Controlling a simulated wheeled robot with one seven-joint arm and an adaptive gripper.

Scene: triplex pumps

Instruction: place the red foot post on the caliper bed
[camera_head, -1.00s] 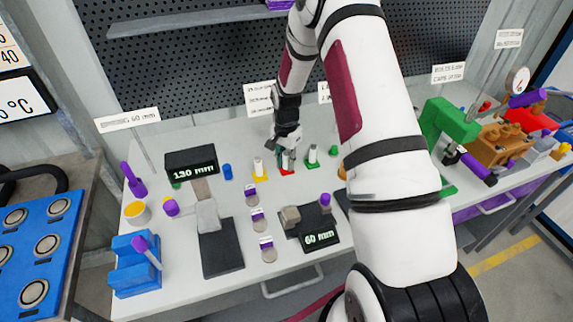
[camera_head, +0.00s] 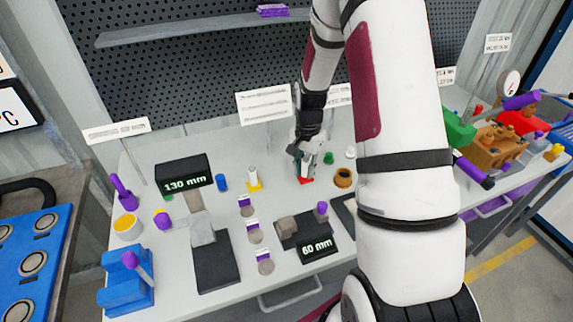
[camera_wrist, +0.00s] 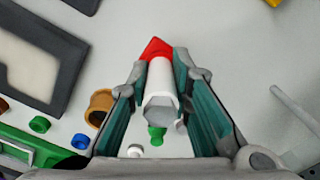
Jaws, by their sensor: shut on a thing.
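The red foot post is a white post with a red foot (camera_head: 306,181). In the wrist view its white shaft (camera_wrist: 161,80) lies between my fingers, with the red foot beyond the tips. My gripper (camera_head: 304,163) is shut on it over the middle back of the table; whether the foot clears the tabletop I cannot tell. Two dark gauge units with grey blocks stand to the left and in front: one (camera_head: 216,262) with a display (camera_head: 184,172) reading 130 mm, one (camera_head: 290,228) reading 60 mm (camera_head: 317,246). Which is the caliper bed I cannot tell.
A yellow-footed post (camera_head: 254,180) stands left of my gripper. A brown ring (camera_head: 343,178) and a green cylinder (camera_head: 328,158) are close on the right. Several discs with purple-white tags, one here (camera_head: 255,232), lie between the gauges. My arm hides the table's right middle.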

